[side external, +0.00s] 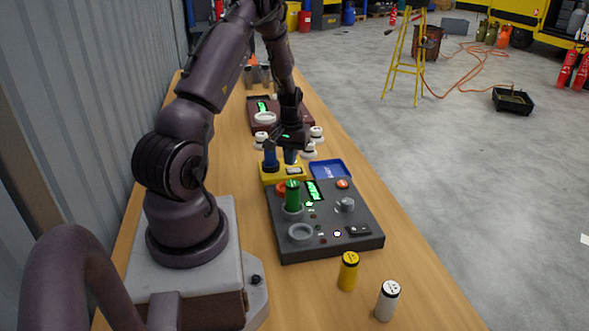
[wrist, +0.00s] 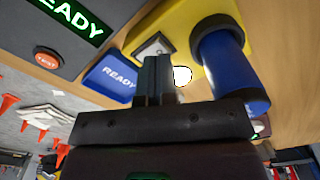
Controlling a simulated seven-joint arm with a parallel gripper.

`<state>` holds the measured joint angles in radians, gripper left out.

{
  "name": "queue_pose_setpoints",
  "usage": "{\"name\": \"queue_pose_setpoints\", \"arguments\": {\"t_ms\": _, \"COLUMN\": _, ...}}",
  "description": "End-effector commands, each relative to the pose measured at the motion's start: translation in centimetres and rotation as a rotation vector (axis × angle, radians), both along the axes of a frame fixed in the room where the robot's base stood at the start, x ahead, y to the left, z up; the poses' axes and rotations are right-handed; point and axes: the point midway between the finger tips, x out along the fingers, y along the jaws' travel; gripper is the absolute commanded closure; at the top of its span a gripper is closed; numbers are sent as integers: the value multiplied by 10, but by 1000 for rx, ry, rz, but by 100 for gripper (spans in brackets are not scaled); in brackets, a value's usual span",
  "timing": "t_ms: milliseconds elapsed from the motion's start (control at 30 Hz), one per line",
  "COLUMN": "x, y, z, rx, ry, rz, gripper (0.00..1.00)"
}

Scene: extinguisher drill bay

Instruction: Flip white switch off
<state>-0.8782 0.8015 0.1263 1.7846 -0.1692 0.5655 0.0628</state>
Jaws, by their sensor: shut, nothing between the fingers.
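The white switch (side external: 293,171) is a small white plate with a dark part on top of the yellow box (side external: 268,180). In the wrist view the switch (wrist: 153,46) shows as a tilted white plate on the yellow box (wrist: 185,14), partly covered by my fingers. My gripper (side external: 291,160) points down just above the box, close to the switch. In the wrist view my gripper (wrist: 158,60) has its fingers together and empty, their tips beside the switch. I cannot tell whether they touch it. The switch's position is too small to read.
A blue cylinder (wrist: 220,60) stands on the yellow box, close beside my fingers. A blue tray (side external: 330,169) marked READY lies right of the box. A dark grey panel (side external: 330,245) with a green cylinder (side external: 292,195) stands nearer. Yellow (side external: 348,271) and white (side external: 388,300) canisters stand in front.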

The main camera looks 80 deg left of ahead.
Motion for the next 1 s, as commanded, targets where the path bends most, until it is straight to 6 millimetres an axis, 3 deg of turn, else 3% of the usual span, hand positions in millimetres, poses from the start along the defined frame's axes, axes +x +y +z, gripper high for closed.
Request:
{"name": "queue_pose_setpoints", "arguments": {"t_ms": 267, "x": 0, "y": 0, "z": -2, "rx": 0, "ry": 0, "rz": 0, "gripper": 100}}
{"name": "queue_pose_setpoints", "arguments": {"t_ms": 1000, "x": 1, "y": 0, "z": 56, "rx": 2, "ry": -1, "rz": 0, "gripper": 100}}
